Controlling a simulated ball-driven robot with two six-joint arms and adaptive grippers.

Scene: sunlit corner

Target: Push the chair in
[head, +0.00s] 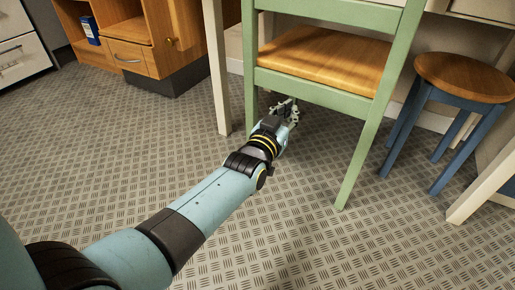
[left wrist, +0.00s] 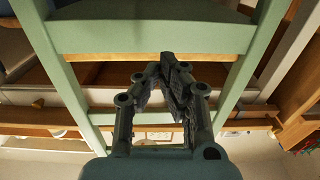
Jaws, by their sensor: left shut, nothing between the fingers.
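The chair (head: 325,62) has a green frame and a wooden seat and stands upright at the top middle of the head view, its back towards me. In the left wrist view its green frame (left wrist: 150,36) fills the upper part, with upright posts on both sides. My left gripper (head: 289,106) is shut and empty, low by the chair's back legs and below seat height. In the left wrist view the left gripper (left wrist: 168,65) points at the space between the posts. I cannot tell whether it touches the chair. My right gripper is not in view.
A round stool (head: 464,78) with a wooden top and blue legs stands to the right of the chair. A pale table leg (head: 217,68) rises left of the chair. A wooden cabinet (head: 128,45) stands at the upper left. The patterned floor (head: 90,165) is clear at the left.

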